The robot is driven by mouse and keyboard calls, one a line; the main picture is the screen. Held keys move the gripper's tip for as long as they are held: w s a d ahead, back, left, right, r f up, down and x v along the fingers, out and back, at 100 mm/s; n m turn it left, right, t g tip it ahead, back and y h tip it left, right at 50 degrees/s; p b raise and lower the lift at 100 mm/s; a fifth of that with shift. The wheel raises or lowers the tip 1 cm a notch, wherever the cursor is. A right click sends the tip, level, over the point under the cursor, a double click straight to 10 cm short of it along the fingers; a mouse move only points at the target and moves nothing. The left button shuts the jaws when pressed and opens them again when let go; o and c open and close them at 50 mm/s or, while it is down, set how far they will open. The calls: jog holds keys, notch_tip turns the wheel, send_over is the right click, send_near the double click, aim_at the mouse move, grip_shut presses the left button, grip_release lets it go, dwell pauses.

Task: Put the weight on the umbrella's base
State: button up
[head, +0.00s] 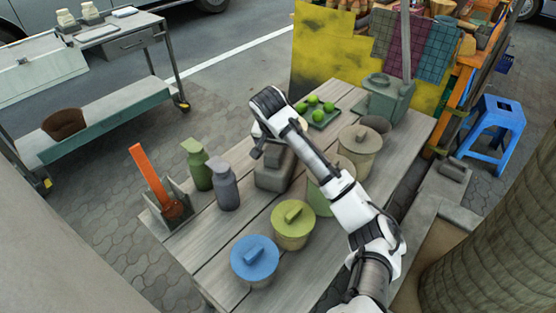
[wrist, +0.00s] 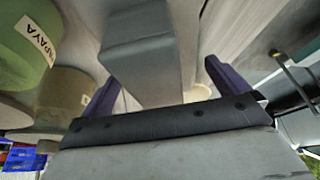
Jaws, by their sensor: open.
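A grey block that looks like the weight (head: 272,176) stands on the wooden table, partly hidden by my arm. My gripper (head: 260,148) is at its top, on its far-left side in the head view. In the wrist view a grey block (wrist: 150,60) fills the space ahead, between the two dark fingers of my gripper (wrist: 165,85). The fingers are apart; I cannot tell whether either touches it. The umbrella's base (head: 388,102) looks like the grey-green box at the table's far right end, with a grey pole (head: 405,40) rising from it.
A blue-lidded jar (head: 254,258), a yellow-green-lidded jar (head: 293,222) and a beige-lidded jar (head: 360,140) stand near my arm. Two bottles (head: 224,186) and an orange-handled tool (head: 150,175) are left. A tray of green fruit (head: 322,120) lies beyond the block.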

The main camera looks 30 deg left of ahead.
jog(key=shift+f, duration=0.25)
dwell(0.6)
jog(key=c, duration=1.8)
jog(key=shift+w+r, duration=0.15)
jog(key=shift+r, duration=0.05)
jog(key=shift+c, duration=0.4)
